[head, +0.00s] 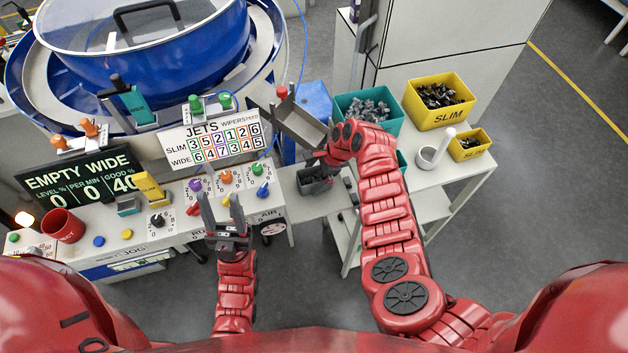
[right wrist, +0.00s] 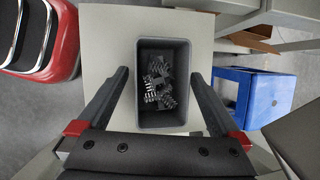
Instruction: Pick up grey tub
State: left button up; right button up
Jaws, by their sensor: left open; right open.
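The grey tub (head: 312,184) stands on the low pale surface right of the control panel, partly hidden by my right gripper in the head view. In the right wrist view the grey tub (right wrist: 163,121) shows from above, with several small dark connectors lying in it. My right gripper (head: 322,160) is over the tub, open. In the wrist view its two fingers (right wrist: 159,75) point along the left and right sides of the tub, apart from its walls. My left gripper (head: 221,205) is open and empty near the panel's front edge.
A metal chute (head: 300,124) hangs just behind the tub. A teal bin (head: 396,121), a yellow SLIM bin (head: 455,114), a smaller yellow bin (head: 470,153) and a white mortar-like cup (head: 428,158) stand on the right table. A blue stool (right wrist: 262,88) shows at right.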

jog(key=shift+f, duration=0.2)
dwell(0.4)
jog(key=c, duration=1.3)
jog(key=shift+c, duration=0.2)
